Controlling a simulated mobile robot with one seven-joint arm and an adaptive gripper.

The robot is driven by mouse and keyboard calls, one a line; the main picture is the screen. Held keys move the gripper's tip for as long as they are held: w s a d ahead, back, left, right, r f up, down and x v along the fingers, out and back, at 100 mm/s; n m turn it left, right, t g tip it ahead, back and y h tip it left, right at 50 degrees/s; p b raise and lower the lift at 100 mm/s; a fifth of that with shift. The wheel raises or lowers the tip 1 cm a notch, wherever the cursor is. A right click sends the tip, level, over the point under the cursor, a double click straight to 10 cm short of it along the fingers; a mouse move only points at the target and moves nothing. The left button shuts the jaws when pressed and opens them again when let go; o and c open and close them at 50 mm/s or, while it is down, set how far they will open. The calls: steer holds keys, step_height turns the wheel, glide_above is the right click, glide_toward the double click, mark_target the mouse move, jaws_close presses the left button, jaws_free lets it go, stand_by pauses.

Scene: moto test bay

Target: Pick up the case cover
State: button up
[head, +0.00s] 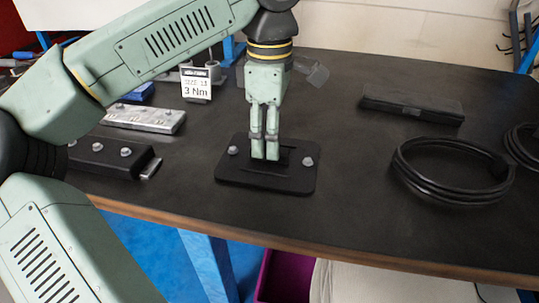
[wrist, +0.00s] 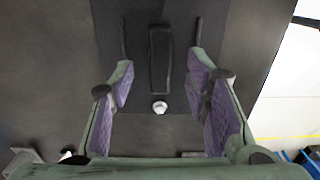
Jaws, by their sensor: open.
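The case cover (head: 302,177) appears to be the flat black plate with rounded corners near the front of the bench. It has a bolt head at each side and a raised bar in the middle. My gripper (head: 264,156) points down over its middle and partly hides the bar. In the wrist view, the dark plate (wrist: 134,95) carries the bar (wrist: 160,60) and one pale bolt head (wrist: 160,107). My open gripper (wrist: 160,72) has one finger on each side of the bar, with gaps. I cannot tell whether the fingertips touch the plate.
A black box with studs (head: 110,155) and a silver block (head: 145,119) lie to the left. A "3 Nm" sign (head: 196,86) stands behind. A flat black case (head: 412,109) and a coiled black cable (head: 450,195) lie right. The bench between is clear.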

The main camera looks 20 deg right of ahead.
steer(key=shift+f, duration=1.4)
steer(key=shift+c, duration=0.4)
jaws_close()
